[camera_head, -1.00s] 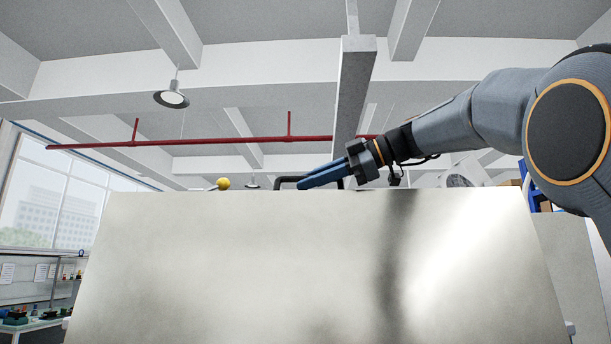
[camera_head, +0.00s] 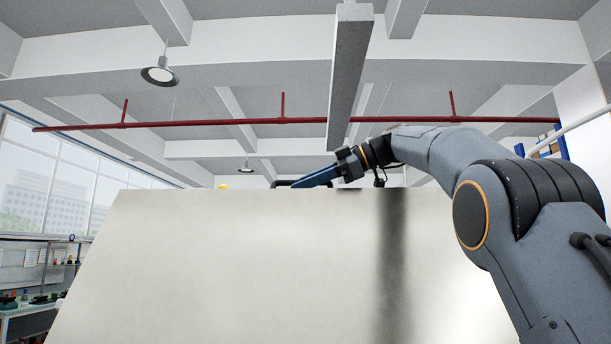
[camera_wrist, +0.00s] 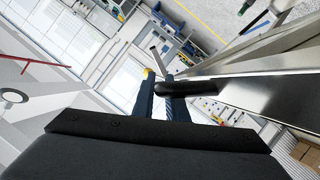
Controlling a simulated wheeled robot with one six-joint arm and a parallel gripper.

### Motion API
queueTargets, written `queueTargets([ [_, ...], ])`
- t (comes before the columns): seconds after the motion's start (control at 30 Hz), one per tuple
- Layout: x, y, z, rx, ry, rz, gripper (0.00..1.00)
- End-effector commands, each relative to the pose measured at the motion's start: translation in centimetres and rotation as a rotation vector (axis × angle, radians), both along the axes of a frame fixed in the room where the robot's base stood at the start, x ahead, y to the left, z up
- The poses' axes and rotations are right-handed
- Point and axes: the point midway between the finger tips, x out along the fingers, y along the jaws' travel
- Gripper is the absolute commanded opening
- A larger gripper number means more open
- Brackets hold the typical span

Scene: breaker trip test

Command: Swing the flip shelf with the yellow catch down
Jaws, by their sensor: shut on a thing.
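A large pale metal panel, which looks like the flip shelf (camera_head: 250,260), fills the lower middle of the head view, its near face towards me. Its edge also shows in the wrist view (camera_wrist: 270,90). The handle is partly hidden by the fingers and panel.
A red pipe (camera_head: 230,122) runs under the ceiling beams, with a hanging lamp (camera_head: 159,75) at the left. A bench with small items (camera_head: 35,305) stands at the lower left. The space above the panel looks clear.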

Motion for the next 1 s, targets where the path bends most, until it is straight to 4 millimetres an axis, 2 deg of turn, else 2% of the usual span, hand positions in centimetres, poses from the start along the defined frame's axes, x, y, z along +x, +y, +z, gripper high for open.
queueTargets([
  [0.4,4.4,-0.8,-2.1,0.007,0.076,-0.01,0.0],
  [0.8,4.9,-1.0,-2.7,0.006,0.085,-0.013,0.0],
  [0.83,4.9,-1.0,-2.7,0.006,0.086,-0.012,0.14],
  [0.9,4.9,-1.0,-2.7,0.006,0.087,-0.012,0.26],
  [0.93,4.9,-0.9,-2.7,0.006,0.087,-0.012,0.31],
  [1.0,4.9,-0.9,-2.8,0.005,0.088,-0.011,0.31],
])
